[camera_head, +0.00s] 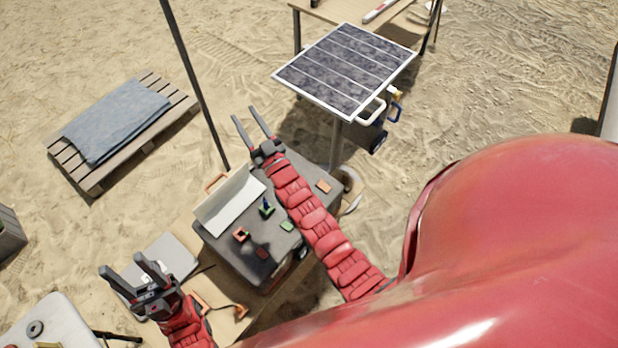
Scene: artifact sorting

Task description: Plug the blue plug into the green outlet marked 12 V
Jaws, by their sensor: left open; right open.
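A small green block (267,212), which looks like the green outlet, stands on a dark grey case top. A small blue piece (266,201), perhaps the blue plug, shows at its top; I cannot tell whether it is inserted or only in front. The 12 V mark is too small to read. My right gripper (244,113) is open and empty beyond the case's far edge, its forearm passing right of the green block. My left gripper (125,266) is open at lower left, above a light grey panel, away from the block.
The dark case (225,252) also bears a red block (241,235), a flat green piece (287,226), an orange piece (323,187) and a white sheet (232,206). A thin pole (196,85) and solar panel (345,70) stand behind. A pallet (90,185) lies left.

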